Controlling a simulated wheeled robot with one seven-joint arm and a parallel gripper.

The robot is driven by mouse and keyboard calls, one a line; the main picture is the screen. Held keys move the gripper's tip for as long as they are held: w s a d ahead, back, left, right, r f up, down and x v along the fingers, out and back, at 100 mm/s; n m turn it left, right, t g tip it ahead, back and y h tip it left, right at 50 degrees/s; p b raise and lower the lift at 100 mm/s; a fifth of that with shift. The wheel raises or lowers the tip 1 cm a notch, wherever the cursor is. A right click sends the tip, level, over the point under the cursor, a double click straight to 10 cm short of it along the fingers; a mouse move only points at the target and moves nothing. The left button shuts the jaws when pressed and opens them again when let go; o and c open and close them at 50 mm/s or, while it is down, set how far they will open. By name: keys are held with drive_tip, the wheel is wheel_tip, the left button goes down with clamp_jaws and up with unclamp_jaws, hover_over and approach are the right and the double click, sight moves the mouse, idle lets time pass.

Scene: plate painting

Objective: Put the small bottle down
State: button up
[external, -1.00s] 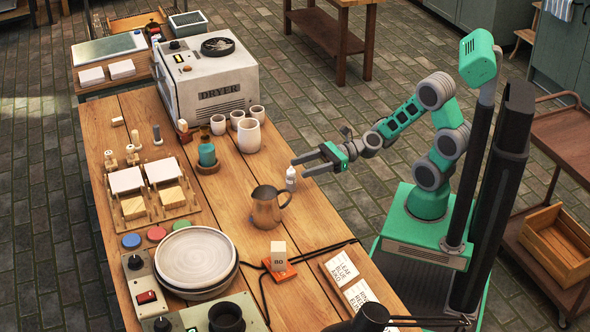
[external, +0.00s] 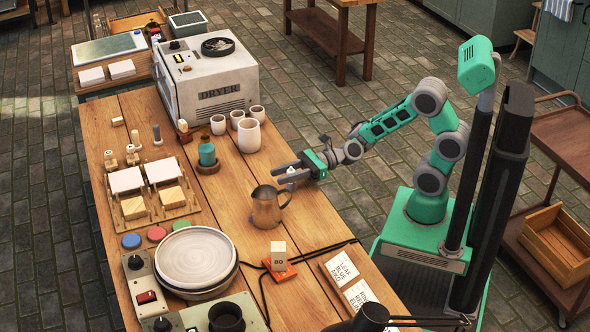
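My gripper (external: 281,173) reaches in from the right, low over the table. Its two fingers are spread apart, one on each side of the bottle. The bottle is between them, and I cannot see whether either finger touches it.
The metal pitcher (external: 267,208) stands close in front of the fingers. Pale cups (external: 249,136) and a teal bottle on a round base (external: 207,152) stand farther left, before the dryer (external: 211,80). A stack of plates (external: 196,257) is nearer the camera. Bare wood (external: 232,181) lies left of the gripper.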

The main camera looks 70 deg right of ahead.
clamp_jaws()
drive_tip(key=shift+r, duration=0.1)
wheel_tip(320, 180, up, 10)
drive_tip(key=p, duration=0.6)
drive_tip(key=w+d+r+p, duration=0.3)
drive_tip(key=w+p, duration=0.3)
drive_tip(key=p, duration=0.1)
drive_tip(key=w+a+f, duration=0.1)
drive_tip(key=w+f, duration=0.2)
drive_tip(key=w, duration=0.1)
drive_tip(key=w+a+f+b, duration=0.1)
drive_tip(key=w+a+f, duration=0.1)
drive_tip(key=w+f, duration=0.2)
drive_tip(key=w+a+f+b, duration=0.1)
drive_tip(key=w+f, duration=0.2)
drive_tip(key=w, duration=0.1)
drive_tip(key=shift+w+a+f, duration=0.15)
drive_tip(key=shift+w+a, duration=0.25)
drive_tip(key=shift+f+b, duration=0.45)
drive_tip(key=shift+f, duration=0.85)
